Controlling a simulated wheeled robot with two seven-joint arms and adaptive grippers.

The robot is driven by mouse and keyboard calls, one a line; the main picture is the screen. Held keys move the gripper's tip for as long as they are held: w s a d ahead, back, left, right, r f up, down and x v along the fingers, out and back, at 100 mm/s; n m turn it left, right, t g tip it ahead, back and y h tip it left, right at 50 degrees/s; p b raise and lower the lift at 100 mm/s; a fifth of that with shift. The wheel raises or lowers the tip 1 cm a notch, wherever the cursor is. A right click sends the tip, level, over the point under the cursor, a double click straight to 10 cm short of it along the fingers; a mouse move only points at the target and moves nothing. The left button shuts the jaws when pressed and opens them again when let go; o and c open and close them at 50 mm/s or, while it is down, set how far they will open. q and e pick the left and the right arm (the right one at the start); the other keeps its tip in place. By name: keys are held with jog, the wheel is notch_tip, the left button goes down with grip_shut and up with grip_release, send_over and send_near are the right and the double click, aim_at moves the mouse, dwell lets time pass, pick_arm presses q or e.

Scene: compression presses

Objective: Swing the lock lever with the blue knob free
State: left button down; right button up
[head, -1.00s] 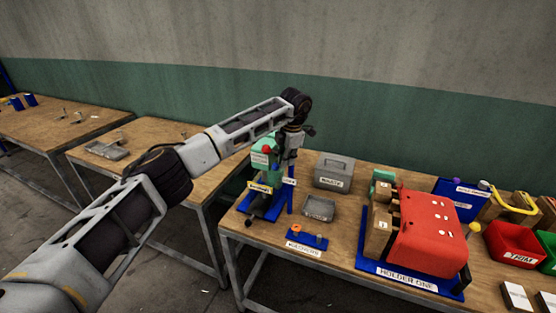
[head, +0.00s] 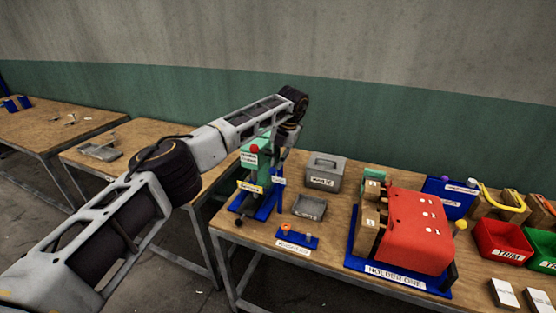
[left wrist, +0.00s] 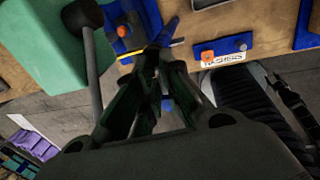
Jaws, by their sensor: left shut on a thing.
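The green press (head: 262,150) on its blue base stands at the near left end of the bench; its green body (left wrist: 50,40) also fills the upper left of the left wrist view. My left gripper (head: 288,138) is at the upper right side of the press. In the left wrist view its fingers (left wrist: 162,55) are closed together, with a narrow blue piece (left wrist: 168,32) at their tips. It looks like part of the lock lever, but the fingers hide most of it and I cannot make out the round knob. My right gripper is not in view.
A dark-knobbed rod (left wrist: 93,70) stands left of my fingers. A small blue stand (head: 300,241) with an orange knob, a grey tray (head: 309,207) and a grey box (head: 323,172) lie near the press. A red machine (head: 415,232) fills the bench's middle.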

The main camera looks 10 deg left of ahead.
pick_arm(q)
jog(key=shift+r+n, duration=0.1)
jog(key=shift+n, duration=0.2)
jog(key=c, duration=1.5)
grip_release()
jog(key=shift+c, duration=0.2)
notch_tip(320, 180, up, 12)
jog(key=d, duration=0.2)
jog(key=shift+s+d+f, duration=0.2)
jog(key=shift+s, duration=0.05)
